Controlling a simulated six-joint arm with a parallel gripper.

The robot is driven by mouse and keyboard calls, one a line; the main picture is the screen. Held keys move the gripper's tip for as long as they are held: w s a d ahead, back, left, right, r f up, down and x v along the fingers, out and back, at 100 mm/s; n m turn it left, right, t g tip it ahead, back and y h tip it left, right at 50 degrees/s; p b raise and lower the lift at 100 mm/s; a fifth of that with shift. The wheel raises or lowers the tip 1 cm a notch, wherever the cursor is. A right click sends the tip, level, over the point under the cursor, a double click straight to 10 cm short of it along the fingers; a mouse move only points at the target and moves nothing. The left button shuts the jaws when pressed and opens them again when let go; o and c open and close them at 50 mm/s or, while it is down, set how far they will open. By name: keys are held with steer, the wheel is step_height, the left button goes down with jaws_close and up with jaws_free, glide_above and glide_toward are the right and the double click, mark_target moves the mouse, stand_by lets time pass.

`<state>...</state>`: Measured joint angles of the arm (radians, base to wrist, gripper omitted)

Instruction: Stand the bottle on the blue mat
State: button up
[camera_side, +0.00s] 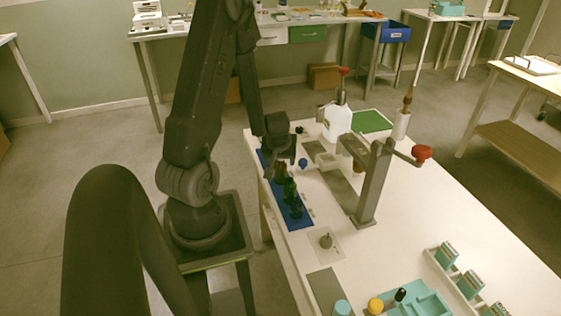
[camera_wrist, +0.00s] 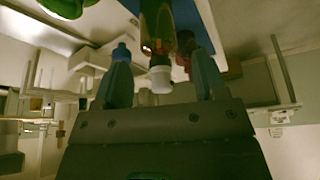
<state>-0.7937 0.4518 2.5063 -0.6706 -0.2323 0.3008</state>
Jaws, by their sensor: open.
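The blue mat (camera_side: 299,222) is a long strip along the table's near left edge. In the wrist view, an amber bottle (camera_wrist: 164,25) with a white cap (camera_wrist: 161,79) shows between the two spread fingers of my gripper (camera_wrist: 160,75). Part of a green bottle (camera_wrist: 68,6) shows at the upper left.
A press with a red knob (camera_side: 421,153) stands right of the mat. A white jug (camera_side: 337,124) and a green mat (camera_side: 370,121) are behind. A small blue item (camera_side: 303,163) lies beside my gripper. A teal tray (camera_side: 428,303) is at the front. The table's right middle is clear.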

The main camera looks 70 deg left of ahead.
steer(key=shift+d+r, duration=0.25)
steer(key=shift+r, duration=0.35)
steer(key=w+d+r+m+t+h, duration=0.35)
steer(key=w+d+r+m, duration=0.3)
steer(key=d+r, duration=0.7)
steer(key=s+d+r+m, duration=0.7)
steer(key=s+d+r, duration=0.4)
steer(key=d, duration=0.3)
steer(key=shift+d+r+h, duration=0.15)
steer(key=shift+h, duration=0.2)
